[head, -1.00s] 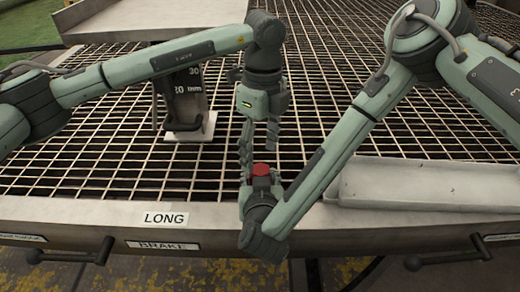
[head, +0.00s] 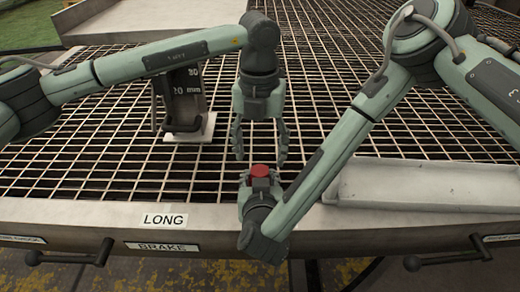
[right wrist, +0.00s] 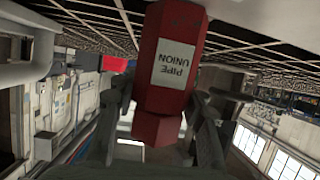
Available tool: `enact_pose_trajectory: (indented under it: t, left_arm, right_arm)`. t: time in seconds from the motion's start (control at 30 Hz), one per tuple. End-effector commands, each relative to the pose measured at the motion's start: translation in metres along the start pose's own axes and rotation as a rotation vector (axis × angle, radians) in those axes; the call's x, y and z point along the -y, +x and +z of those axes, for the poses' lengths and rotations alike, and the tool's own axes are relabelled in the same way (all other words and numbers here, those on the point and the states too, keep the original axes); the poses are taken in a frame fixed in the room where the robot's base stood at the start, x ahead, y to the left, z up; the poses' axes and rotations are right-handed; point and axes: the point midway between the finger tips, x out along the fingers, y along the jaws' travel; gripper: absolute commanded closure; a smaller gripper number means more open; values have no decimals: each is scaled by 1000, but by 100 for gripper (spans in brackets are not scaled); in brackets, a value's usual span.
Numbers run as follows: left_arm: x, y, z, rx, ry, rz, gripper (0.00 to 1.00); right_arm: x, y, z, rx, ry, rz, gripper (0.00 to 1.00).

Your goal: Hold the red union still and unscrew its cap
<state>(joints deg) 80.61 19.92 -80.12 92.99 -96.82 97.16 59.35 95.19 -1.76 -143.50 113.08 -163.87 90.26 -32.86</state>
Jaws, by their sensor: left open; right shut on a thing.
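The red union (head: 260,170) is upright in my right gripper (head: 258,180), just above the table's front rim. The right wrist view shows it close up as a red six-sided body (right wrist: 172,60) with a white PIPE UNION label and a narrower red part below. My right gripper's fingers (right wrist: 165,118) are shut on it from both sides. My left gripper (head: 260,150) points down just above the union, open, its fingers spread to either side and empty.
The grated table has a metal front rim (head: 70,209) with LONG and BRAKE labels and handles below. A dark 20 mm gauge block (head: 186,95) stands on a pale plate behind left. A metal tray (head: 430,188) lies at right; a pale panel (head: 150,20) at back left.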

Motion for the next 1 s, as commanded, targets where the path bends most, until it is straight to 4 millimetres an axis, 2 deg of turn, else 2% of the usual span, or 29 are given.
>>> enact_pose_trajectory:
  t: [0.1,0.37,0.6,0.73,1.0]
  left_arm:
    - [0,0,0,0,171,-5,38]
    - [0,0,0,0,382,-12,38]
    - [1,0,0,1,737,-23,38]
    - [1,0,0,0,801,-25,38]
    - [1,0,0,0,801,-25,38]
  right_arm:
    - [0,0,0,-1,0,-1,100]
    - [0,0,0,-1,0,-1,100]
    - [0,0,0,-1,0,-1,100]
    - [0,0,0,0,0,-1,100]
    - [0,0,0,0,0,-1,100]
